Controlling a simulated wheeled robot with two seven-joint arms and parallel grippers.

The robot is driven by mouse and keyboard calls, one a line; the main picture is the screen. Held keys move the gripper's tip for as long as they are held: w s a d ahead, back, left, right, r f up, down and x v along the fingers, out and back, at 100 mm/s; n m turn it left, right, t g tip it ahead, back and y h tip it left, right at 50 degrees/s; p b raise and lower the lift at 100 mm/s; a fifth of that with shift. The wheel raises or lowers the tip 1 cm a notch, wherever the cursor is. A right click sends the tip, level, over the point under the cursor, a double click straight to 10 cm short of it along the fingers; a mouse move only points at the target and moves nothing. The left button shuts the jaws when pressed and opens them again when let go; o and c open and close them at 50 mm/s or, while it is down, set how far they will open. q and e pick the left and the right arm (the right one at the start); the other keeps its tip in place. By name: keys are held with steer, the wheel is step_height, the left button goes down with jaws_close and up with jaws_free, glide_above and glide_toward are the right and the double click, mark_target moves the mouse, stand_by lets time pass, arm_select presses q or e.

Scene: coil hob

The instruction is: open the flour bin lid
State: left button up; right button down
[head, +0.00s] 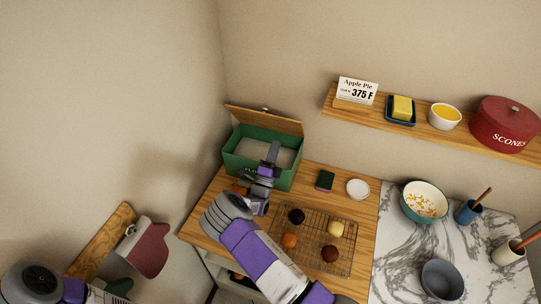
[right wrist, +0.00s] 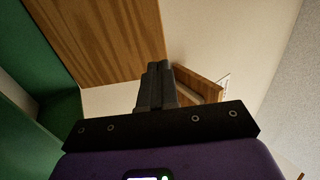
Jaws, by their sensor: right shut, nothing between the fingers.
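The flour bin (head: 235,160) is a green box at the back left of the wooden counter, with pale flour inside. Its wooden lid (head: 284,125) stands raised along the back edge, tilted up, and the bin's top is open. In the right wrist view the lid (right wrist: 105,35) fills the upper left, with green bin walls (right wrist: 30,50) beside it. My right gripper (head: 273,150) is over the bin's opening, in front of the raised lid. Its fingers (right wrist: 157,78) are together and empty. Whether they touch the lid is unclear. My left gripper is out of view.
A wire rack (head: 310,245) with several round items lies in front of the bin. A sponge (head: 325,180) and a white dish (head: 358,189) sit right of it. A wall shelf (head: 430,127) is at the upper right. A bowl (head: 424,201) stands on the marble top.

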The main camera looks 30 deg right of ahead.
mark_target(283, 120)
steer(key=x, duration=0.6)
steer(key=shift+w+d, duration=0.1)
steer(key=shift+w, duration=0.25)
steer(key=shift+w+d+r, duration=0.3)
steer(key=shift+d+r, duration=0.05)
steer(key=shift+d, duration=0.05)
steer(key=shift+w, duration=0.15)
steer(key=shift+d+r, duration=0.1)
steer(key=shift+b+x, duration=0.55)
steer(key=shift+x, duration=0.8)
steer(key=shift+r, duration=0.2)
